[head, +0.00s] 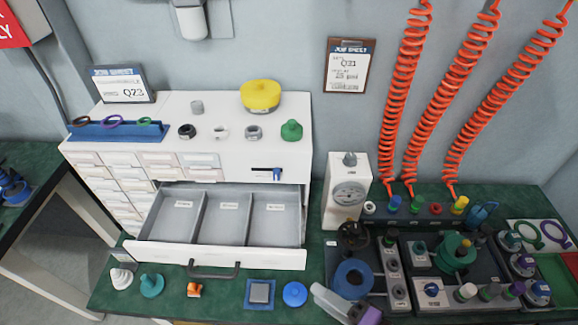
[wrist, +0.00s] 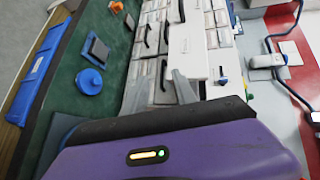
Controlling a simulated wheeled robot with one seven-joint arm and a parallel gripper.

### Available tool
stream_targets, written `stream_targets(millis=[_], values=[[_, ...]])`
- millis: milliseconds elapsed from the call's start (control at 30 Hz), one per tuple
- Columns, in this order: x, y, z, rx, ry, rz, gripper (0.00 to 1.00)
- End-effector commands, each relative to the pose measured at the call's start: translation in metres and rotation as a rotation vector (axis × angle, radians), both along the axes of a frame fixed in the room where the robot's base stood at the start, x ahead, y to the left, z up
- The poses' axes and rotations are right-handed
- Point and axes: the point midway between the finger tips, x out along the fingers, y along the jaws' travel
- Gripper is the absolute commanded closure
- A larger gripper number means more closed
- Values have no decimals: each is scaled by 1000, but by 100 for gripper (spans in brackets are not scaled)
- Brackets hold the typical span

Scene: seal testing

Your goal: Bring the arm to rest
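My gripper (head: 345,303) shows at the bottom edge of the head view, low over the front of the green bench. A pale grey finger part and part of its purple body are visible; the rest is cut off by the frame. In the wrist view, the purple body fills the lower part, and a grey finger part (wrist: 181,86) reaches forward from it towards the drawer cabinet. No held object is visible. The frames do not clearly show how far apart the fingers are.
The white cabinet's wide drawer (head: 222,257) is pulled out, its three compartments empty. A blue disc (head: 294,294) and a square grey block (head: 260,292) lie left of my gripper.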

Motion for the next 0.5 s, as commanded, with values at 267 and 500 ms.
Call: stream_targets(millis=[267,500], values=[[-10,-59,-19,-366,-101,-222,67],[-68,-127,23,-846,-324,-407,67]])
